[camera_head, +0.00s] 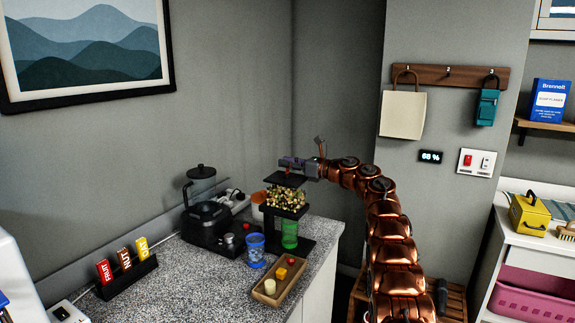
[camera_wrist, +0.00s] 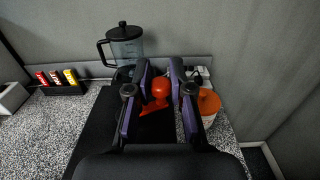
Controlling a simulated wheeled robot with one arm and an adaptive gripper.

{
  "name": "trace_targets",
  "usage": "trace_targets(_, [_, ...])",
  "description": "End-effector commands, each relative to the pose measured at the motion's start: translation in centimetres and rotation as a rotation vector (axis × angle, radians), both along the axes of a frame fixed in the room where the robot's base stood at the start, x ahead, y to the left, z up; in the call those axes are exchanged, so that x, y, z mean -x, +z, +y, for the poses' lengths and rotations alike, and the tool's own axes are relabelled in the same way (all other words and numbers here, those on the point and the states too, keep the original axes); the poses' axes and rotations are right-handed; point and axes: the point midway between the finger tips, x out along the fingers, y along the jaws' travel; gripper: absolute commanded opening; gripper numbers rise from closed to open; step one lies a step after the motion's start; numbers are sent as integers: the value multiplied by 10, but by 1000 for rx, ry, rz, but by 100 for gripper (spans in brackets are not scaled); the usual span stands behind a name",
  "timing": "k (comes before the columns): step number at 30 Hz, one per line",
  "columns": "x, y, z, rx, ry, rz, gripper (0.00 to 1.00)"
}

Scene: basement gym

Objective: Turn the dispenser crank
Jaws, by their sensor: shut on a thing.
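The dispenser stands on the grey speckled counter, with a black top plate (camera_head: 284,180) and a clear section of mixed yellowish pieces (camera_head: 285,198). A green cup (camera_head: 289,234) stands under it. My gripper (camera_head: 287,163) is right above the dispenser's top, reaching in from the right. In the wrist view, the red crank (camera_wrist: 160,88) lies between the two fingers of my gripper (camera_wrist: 161,80), which are shut on it. A red pointed part of it shows below the knob. The dispenser's black top fills the lower middle of that view; the fingers partly hide the crank.
A black blender (camera_head: 203,212) stands left of the dispenser, and an orange-lidded container (camera_head: 259,198) behind it. A blue cup (camera_head: 255,250) and a wooden tray (camera_head: 266,297) are in front. A rack of labelled packets (camera_head: 128,277) is farther left. The wall is close behind.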

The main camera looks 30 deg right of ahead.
Motion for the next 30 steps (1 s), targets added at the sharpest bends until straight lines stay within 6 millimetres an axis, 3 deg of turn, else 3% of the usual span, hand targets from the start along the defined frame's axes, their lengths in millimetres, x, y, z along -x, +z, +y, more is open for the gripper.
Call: trace_targets(30, [6,-4,-7,1,-235,-2,0])
